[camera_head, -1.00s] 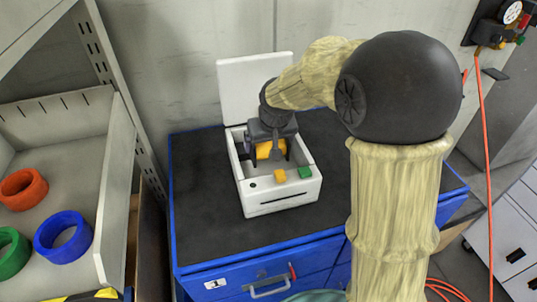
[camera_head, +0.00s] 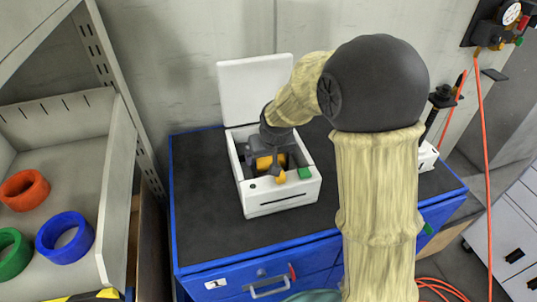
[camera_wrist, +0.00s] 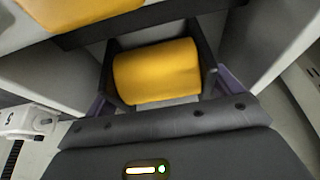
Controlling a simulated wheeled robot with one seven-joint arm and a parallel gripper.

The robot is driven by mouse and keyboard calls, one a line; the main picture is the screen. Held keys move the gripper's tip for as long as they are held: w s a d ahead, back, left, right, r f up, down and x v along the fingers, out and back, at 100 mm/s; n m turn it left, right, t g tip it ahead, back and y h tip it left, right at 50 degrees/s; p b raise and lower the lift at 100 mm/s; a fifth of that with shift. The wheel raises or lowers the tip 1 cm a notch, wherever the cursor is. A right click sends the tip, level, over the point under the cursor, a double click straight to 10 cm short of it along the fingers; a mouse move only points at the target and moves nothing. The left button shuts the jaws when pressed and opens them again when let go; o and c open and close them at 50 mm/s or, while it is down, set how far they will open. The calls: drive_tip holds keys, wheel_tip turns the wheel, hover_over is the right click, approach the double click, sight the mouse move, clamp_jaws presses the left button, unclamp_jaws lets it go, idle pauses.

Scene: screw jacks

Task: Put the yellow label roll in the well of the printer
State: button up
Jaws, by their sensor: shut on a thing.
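The yellow label roll (camera_head: 264,163) is inside the open well of the white printer (camera_head: 283,203), partly hidden by my gripper (camera_head: 272,160). The printer's white lid (camera_head: 255,90) stands up at the back. In the wrist view my gripper (camera_wrist: 160,66) is shut on the yellow roll (camera_wrist: 157,72), with one dark finger at each end of it. The roll lies sideways between the fingers, with the printer's pale walls around it. I cannot tell whether the roll touches the well floor.
The printer stands on a blue cabinet with a dark top (camera_head: 207,215). A green button (camera_head: 304,173) is on the printer's front right. At left, a grey shelf bin (camera_head: 117,190) holds orange, blue and green rings. A white device (camera_head: 428,157) is partly hidden behind my arm.

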drive_tip(key=shift+f, duration=0.15)
drive_tip(key=o, duration=0.9)
drive_tip(key=shift+c, duration=0.2)
drive_tip(key=shift+s+r, duration=0.1)
drive_tip(key=shift+r, duration=0.6)
drive_tip(key=b+v, duration=0.1)
drive_tip(key=v, duration=1)
drive_tip(key=shift+d, duration=0.1)
